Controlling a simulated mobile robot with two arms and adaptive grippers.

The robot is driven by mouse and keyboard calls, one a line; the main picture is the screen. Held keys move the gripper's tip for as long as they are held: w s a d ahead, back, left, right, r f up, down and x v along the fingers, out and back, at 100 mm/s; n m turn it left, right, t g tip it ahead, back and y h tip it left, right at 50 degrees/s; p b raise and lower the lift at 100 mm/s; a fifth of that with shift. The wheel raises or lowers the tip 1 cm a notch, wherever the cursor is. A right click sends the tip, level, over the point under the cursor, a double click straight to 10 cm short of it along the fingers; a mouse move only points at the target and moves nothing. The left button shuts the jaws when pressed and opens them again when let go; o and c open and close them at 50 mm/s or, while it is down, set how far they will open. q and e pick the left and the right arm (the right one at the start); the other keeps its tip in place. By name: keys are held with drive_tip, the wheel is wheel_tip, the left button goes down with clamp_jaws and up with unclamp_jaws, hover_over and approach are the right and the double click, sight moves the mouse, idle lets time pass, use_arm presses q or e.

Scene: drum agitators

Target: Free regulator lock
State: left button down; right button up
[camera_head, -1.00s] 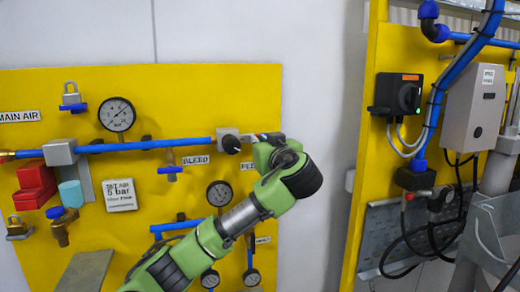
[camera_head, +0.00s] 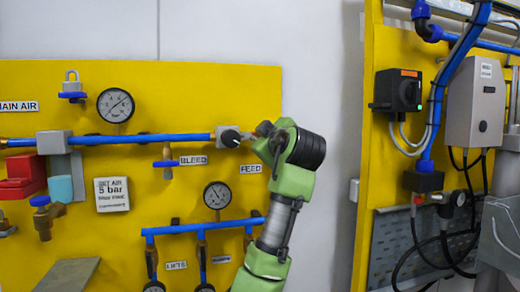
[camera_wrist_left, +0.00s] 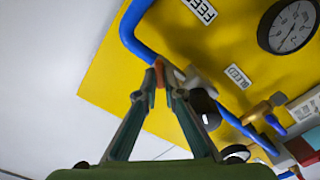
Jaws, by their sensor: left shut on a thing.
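The regulator (camera_head: 228,136) is a grey block with a black knob at the right end of the blue pipe on the yellow panel. It also shows in the left wrist view, where the black knob (camera_wrist_left: 205,108) is right of my fingers. My left gripper (camera_head: 258,135) is at the regulator's right side, partly hidden by its own wrist. In the left wrist view, my left gripper (camera_wrist_left: 166,76) has its fingertips together around a small orange-red piece (camera_wrist_left: 160,68), which appears to be the regulator lock. The fingertips hide most of it. My right gripper is out of view.
Blue pipes, a pressure gauge (camera_head: 115,105), a lower gauge (camera_head: 217,195) and a bleed valve (camera_head: 167,160) surround the regulator. A second yellow panel (camera_head: 395,50) with a black switch stands to the right. Bare white wall (camera_head: 325,80) lies between the panels.

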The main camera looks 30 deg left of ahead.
use_arm(q)
drive_tip(key=shift+f+n+b, duration=0.2)
drive_tip(key=shift+n+b, duration=0.5)
drive_tip(key=shift+n, duration=4)
drive_tip(key=shift+f, duration=0.1)
drive_tip(key=c, duration=2.2)
unclamp_jaws()
drive_tip(key=shift+s, duration=0.1)
drive_tip(key=shift+o, duration=0.2)
drive_tip(key=v, duration=1.2)
